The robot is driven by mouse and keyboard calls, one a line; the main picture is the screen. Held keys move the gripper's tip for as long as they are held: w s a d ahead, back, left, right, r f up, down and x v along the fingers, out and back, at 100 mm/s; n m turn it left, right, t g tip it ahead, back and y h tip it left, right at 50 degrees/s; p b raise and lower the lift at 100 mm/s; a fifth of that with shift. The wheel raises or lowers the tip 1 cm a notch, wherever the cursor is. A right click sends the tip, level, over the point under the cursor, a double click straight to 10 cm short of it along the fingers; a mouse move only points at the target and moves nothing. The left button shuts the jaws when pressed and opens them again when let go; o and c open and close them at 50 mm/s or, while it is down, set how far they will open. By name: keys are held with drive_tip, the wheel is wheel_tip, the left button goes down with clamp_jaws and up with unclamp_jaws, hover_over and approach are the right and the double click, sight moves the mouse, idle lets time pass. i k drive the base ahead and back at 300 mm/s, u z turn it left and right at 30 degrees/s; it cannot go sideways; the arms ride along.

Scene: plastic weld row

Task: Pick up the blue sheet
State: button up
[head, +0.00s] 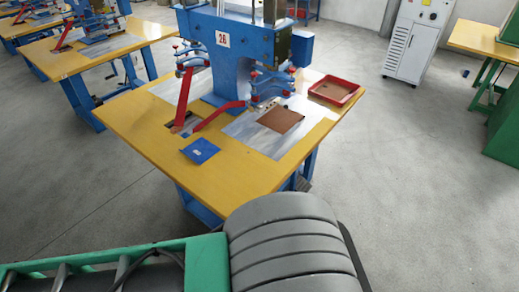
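The blue sheet (200,151) lies flat near the front left edge of the yellow table (235,183) in the head view. It is a small square with a small pale mark on it. Nothing covers it. My gripper is not in the head view, so I cannot see where it is or whether it is open. Nothing is seen touching the sheet.
A blue welding machine numbered 26 (223,58) stands on the table, with red levers (185,97) close behind the sheet. A brown sheet (280,119) lies on a metal plate. A red tray (334,90) sits at the right. The tabletop left of the sheet is clear.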

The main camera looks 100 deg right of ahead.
sight(200, 151)
drive_tip(key=z, duration=1.75)
drive_tip(key=i, duration=3.95)
drive_tip(key=z, duration=2)
